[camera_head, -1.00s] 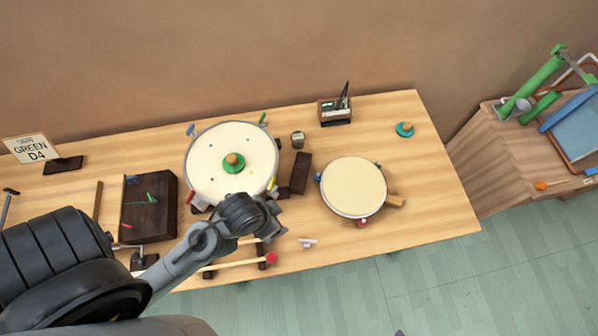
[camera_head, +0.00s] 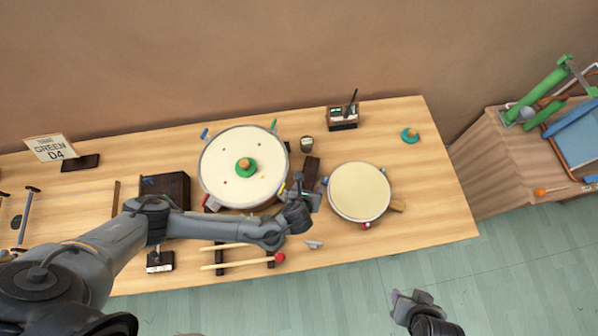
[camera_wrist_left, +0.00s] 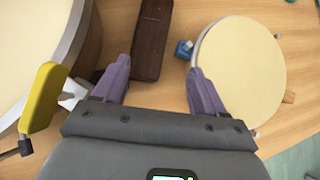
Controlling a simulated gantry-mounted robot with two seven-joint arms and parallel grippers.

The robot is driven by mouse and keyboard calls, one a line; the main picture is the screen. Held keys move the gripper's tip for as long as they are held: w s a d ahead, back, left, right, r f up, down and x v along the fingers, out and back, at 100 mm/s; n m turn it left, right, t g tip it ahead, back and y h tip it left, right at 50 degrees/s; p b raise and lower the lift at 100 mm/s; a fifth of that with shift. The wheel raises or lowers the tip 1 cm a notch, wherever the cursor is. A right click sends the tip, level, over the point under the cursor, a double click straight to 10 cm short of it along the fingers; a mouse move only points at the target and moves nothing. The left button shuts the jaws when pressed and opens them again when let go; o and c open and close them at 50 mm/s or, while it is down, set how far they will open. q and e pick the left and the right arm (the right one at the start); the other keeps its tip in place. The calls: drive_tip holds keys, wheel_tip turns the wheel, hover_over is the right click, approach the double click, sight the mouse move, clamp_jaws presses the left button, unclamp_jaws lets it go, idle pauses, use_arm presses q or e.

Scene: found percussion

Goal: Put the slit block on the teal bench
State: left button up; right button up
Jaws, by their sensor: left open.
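The slit block, a dark brown oblong (camera_head: 311,168), lies on the wooden table between the two drums. In the left wrist view the slit block (camera_wrist_left: 152,38) is ahead of the fingers, its near end around the level of the fingertips. My left gripper (camera_head: 310,196) is open and empty, near the block's front end; its purple fingers also show in the left wrist view (camera_wrist_left: 157,76). I cannot tell its height above the table. My right gripper (camera_head: 408,298) is over the floor, in front of the table; its jaws are unclear. I see no clearly teal bench.
A large drum (camera_head: 220,165) with a green-based knob (camera_head: 246,167) stands left of the block, and a smaller drum (camera_head: 359,191) right. A small cup (camera_head: 307,143) is behind the block. Mallets (camera_head: 240,264) lie at the front. A second wooden table (camera_head: 500,165) is far right.

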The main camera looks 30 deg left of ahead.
sight(309, 175)
use_arm(q)
drive_tip(key=shift+m, duration=0.6)
drive_tip(key=w+a+f, duration=0.1)
drive_tip(key=w, duration=0.1)
drive_tip(key=w+a+f+b, duration=0.1)
drive_tip(key=w+f, duration=0.1)
drive_tip(key=shift+a+f, duration=0.2)
drive_tip(key=shift+b+x, duration=0.65)
drive_tip(key=shift+x, duration=2.4)
drive_tip(key=c, duration=1)
drive_tip(key=shift+r, duration=0.15)
